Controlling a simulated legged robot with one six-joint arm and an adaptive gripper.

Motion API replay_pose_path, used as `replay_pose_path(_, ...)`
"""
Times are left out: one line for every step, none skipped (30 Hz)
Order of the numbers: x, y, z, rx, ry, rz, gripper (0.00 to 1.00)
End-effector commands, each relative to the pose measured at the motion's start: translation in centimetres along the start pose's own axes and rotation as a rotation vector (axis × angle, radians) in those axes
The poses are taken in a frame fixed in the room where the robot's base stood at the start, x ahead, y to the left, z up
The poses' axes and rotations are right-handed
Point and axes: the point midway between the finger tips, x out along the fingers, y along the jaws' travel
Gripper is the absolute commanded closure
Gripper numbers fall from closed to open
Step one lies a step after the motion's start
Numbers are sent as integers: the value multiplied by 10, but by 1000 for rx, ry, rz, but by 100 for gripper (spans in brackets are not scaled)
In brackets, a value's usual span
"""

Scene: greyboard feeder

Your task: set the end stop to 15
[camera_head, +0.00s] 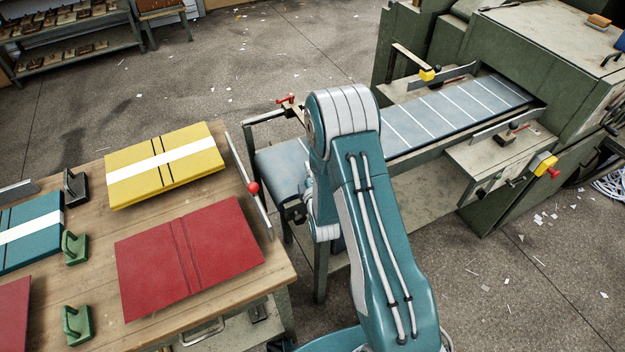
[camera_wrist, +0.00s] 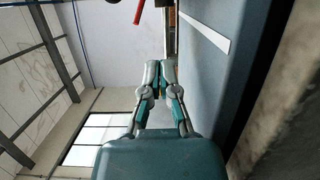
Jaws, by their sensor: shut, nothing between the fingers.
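The feeder's long blue-grey bed (camera_head: 400,130) with white cross lines runs from centre to upper right. A red handle (camera_head: 287,99) sits on a bracket at its left end; a red part also shows at the top of the wrist view (camera_wrist: 139,12). Yellow blocks (camera_head: 428,75) and (camera_head: 544,163) sit by the side guides, the nearer with a red knob (camera_head: 554,173). I cannot tell which part is the end stop, and no scale is readable. My gripper (camera_wrist: 160,68) is shut and empty, beside the bed and below the red part; my arm hides it in the head view.
A wooden table (camera_head: 90,190) at left holds yellow (camera_head: 165,165) and red (camera_head: 188,255) covers, green-handled tools (camera_head: 75,248) and a red-knobbed bar (camera_head: 253,188). The green machine housing (camera_head: 555,55) stands upper right. Open floor lies behind and at lower right.

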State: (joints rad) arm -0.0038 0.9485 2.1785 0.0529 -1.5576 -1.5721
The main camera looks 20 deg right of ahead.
Motion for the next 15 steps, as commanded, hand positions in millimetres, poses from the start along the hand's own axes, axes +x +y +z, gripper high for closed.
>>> replay_pose_path(10,0,0,0,0,3,100)
replay_pose_path(16,1,0,0,0,3,100)
replay_pose_path(18,0,8,0,-5,1,100)
replay_pose_path(19,0,14,0,-5,0,100)
replay_pose_path(19,0,18,0,-6,0,100)
replay_pose_path(20,0,23,0,-4,0,100)
replay_pose_path(22,0,27,1,-4,0,100)
replay_pose_path(22,0,30,1,-4,0,100)
replay_pose_path(23,0,33,1,-2,-1,100)
replay_pose_path(24,0,35,1,-1,-1,100)
replay_pose_path(24,0,37,1,-2,-1,100)
replay_pose_path(24,0,38,1,-2,-1,100)
replay_pose_path(24,0,39,1,-1,-1,100)
replay_pose_path(24,0,39,1,-1,-1,100)
replay_pose_path(25,0,39,1,0,-1,100)
